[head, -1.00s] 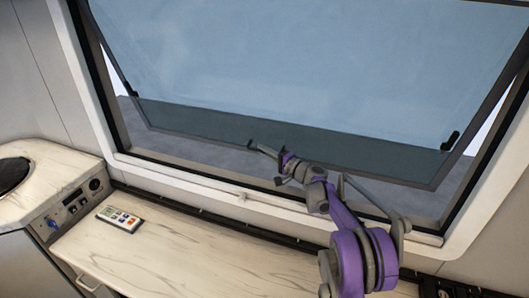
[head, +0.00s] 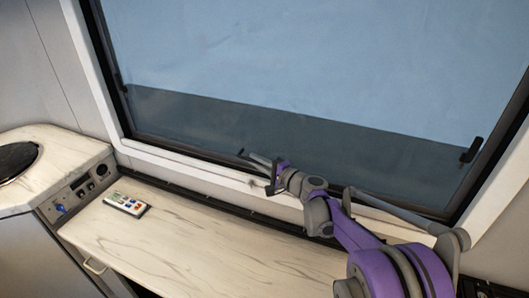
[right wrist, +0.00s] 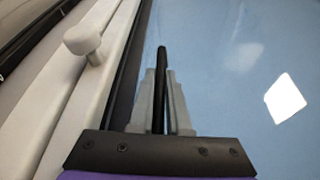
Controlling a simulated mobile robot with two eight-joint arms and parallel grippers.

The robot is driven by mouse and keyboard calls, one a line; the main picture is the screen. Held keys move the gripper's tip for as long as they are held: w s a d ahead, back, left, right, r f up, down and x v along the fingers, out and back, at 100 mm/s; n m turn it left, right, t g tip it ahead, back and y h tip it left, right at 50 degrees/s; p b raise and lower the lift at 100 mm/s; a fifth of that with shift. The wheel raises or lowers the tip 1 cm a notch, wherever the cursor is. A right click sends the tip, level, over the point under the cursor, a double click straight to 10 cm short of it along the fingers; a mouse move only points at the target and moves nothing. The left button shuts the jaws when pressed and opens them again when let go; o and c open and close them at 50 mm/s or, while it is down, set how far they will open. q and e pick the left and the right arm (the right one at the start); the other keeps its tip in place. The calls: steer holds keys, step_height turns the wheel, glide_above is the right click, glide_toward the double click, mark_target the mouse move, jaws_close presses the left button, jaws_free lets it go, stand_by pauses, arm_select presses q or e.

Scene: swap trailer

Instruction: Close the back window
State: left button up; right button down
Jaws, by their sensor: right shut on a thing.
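The back window (head: 290,70) is a large tinted pane in a white frame (head: 190,165). Its lower edge sits close against the frame, with no clear gap showing in the head view. My right gripper (head: 262,163) is at the pane's lower edge, shut on a dark window handle (head: 243,154). In the right wrist view, the handle (right wrist: 161,58) stands upright between the fingers (right wrist: 160,95), with the pane behind. Another dark latch (head: 472,150) is at the pane's lower right. My left gripper is not in view.
A marbled counter (head: 190,235) runs below the window, with a remote (head: 126,203) on it. A control panel (head: 82,187) and a stove top (head: 15,162) are at the left. A pale knob (right wrist: 84,40) sticks out of the frame beside the gripper in the wrist view.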

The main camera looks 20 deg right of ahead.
steer(key=shift+s+a+r, duration=0.15)
steer(key=shift+s+a, duration=0.3)
steer(key=shift+a, duration=0.2)
steer(key=shift+s, duration=0.1)
steer(key=c, duration=1.2)
jaws_free()
steer(key=o, duration=0.3)
steer(key=shift+s+a, duration=0.15)
steer(key=shift+d, duration=0.2)
